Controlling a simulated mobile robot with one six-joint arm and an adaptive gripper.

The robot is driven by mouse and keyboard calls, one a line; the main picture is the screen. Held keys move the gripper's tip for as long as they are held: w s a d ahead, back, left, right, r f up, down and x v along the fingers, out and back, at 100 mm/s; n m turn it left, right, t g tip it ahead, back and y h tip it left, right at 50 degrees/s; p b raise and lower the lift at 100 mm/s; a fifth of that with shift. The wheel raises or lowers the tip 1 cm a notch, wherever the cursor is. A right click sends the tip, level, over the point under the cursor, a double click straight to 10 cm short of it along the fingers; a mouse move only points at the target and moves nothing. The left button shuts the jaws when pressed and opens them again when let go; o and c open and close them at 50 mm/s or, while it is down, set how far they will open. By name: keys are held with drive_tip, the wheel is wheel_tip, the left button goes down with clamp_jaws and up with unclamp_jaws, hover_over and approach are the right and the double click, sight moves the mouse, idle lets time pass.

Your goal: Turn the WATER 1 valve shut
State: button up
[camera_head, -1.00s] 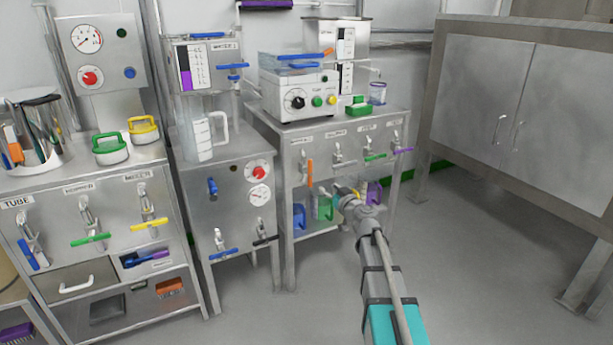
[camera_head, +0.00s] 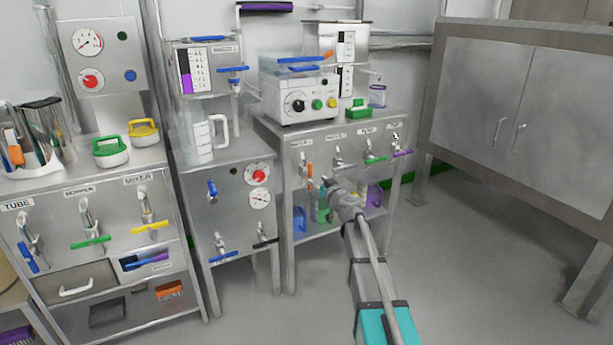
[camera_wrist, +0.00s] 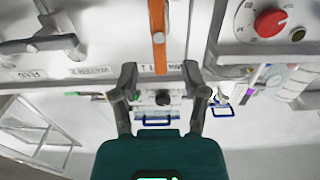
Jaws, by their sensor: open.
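The valve with the orange handle (camera_head: 310,169) is on the front panel of the right bench, under a small label that seems to read WATER 1. Its handle hangs straight down. In the wrist view the orange handle (camera_wrist: 158,30) comes in from the top, and its end lies between my two finger lines; the label beside it is partly hidden. My gripper (camera_head: 328,186) is just right of and below the handle in the head view. In the wrist view my gripper (camera_wrist: 160,72) is open, one finger on each side of the handle, with no contact visible.
Beside it on the panel are the WATER 2 valve (camera_head: 338,160), a green-handled valve (camera_head: 376,160) and a purple-handled valve (camera_head: 402,153). Coloured jugs stand on the shelf below. A steel cabinet (camera_head: 480,110) stands at right. The floor (camera_head: 470,270) at right is clear.

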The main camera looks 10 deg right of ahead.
sight(311, 175)
drive_tip(key=shift+x, duration=2.9)
